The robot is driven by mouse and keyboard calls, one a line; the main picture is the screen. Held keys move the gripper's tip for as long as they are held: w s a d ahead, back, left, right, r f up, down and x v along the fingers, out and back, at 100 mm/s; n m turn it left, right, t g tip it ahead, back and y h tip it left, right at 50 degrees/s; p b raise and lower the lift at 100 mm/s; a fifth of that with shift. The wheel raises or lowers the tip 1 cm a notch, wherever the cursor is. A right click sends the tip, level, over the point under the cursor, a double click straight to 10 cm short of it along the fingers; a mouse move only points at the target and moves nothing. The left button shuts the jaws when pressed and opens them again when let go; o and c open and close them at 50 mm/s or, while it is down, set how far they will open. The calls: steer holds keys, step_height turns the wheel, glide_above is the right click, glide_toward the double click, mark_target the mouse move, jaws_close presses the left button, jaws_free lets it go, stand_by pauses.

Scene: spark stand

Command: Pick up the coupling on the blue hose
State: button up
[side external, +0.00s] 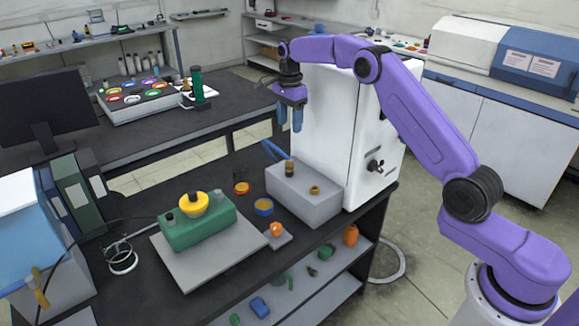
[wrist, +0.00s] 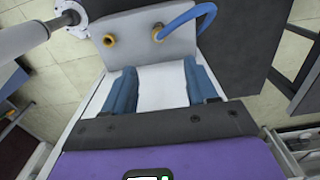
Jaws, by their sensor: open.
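The blue hose (side external: 274,150) rises in a short loop by the grey block (side external: 303,193). Its brass-coloured coupling (side external: 289,169) stands on the block's top. In the wrist view the blue hose (wrist: 207,20) curves from the coupling (wrist: 158,34) to the right. My gripper (side external: 290,128) hangs above the block, with its blue fingers pointing down. It is open and empty, and apart from the coupling. In the wrist view the gripper (wrist: 160,78) has its fingers spread wide, with the coupling beyond their tips.
A second brass fitting (side external: 314,189) sits on the same block without a hose. A tall white cabinet (side external: 335,135) stands close behind the block. A green box with a yellow knob (side external: 194,204) lies to the left, with an orange-topped item (side external: 276,230) in front.

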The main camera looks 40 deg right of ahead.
mark_target(289, 160)
step_height(289, 160, down, 13)
steer(key=shift+a, duration=0.1)
stand_by(0.5)
jaws_close()
